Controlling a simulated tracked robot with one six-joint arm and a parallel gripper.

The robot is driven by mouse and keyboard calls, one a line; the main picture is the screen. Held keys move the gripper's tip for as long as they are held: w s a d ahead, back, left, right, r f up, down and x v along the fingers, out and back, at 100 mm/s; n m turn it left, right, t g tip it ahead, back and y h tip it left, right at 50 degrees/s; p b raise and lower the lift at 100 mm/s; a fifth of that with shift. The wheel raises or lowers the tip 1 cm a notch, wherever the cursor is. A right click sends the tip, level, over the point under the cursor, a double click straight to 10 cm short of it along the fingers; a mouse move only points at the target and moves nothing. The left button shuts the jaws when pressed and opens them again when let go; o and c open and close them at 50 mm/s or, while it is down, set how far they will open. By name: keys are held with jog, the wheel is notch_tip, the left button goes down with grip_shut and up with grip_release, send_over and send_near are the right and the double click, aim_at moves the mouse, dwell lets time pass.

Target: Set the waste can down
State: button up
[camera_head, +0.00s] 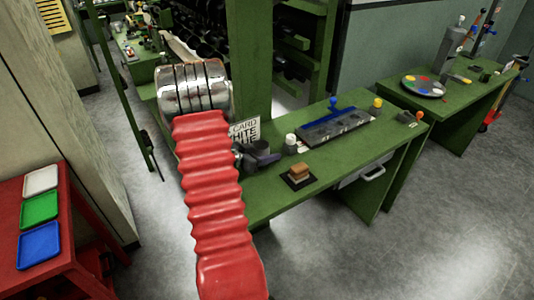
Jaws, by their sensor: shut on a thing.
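My red ribbed arm rises through the middle of the view to a shiny metal joint and covers part of the bench's left end. My gripper (247,159) shows as dark parts just right of the arm, at the left end of the green bench (325,169). It is shut on a small dark grey can (260,147), which I take to be the waste can. The can and the jaws are dark and run together. I cannot tell whether the can's base touches the bench top.
A white printed card (244,131) stands behind the can. A white-topped jar (291,144), a dark tray (342,125) and a brown block on a dark pad (299,176) are on the bench. Bare bench top lies front left. A red table (65,245) stands lower left.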

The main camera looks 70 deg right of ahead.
jog(key=o, duration=0.9)
jog(key=shift+f, duration=0.1)
jog(key=shift+w+a+r, duration=0.3)
jog(key=shift+a+r, duration=0.05)
jog(key=shift+a, duration=0.05)
jog(key=v, duration=1.1)
jog(key=shift+s, duration=0.1)
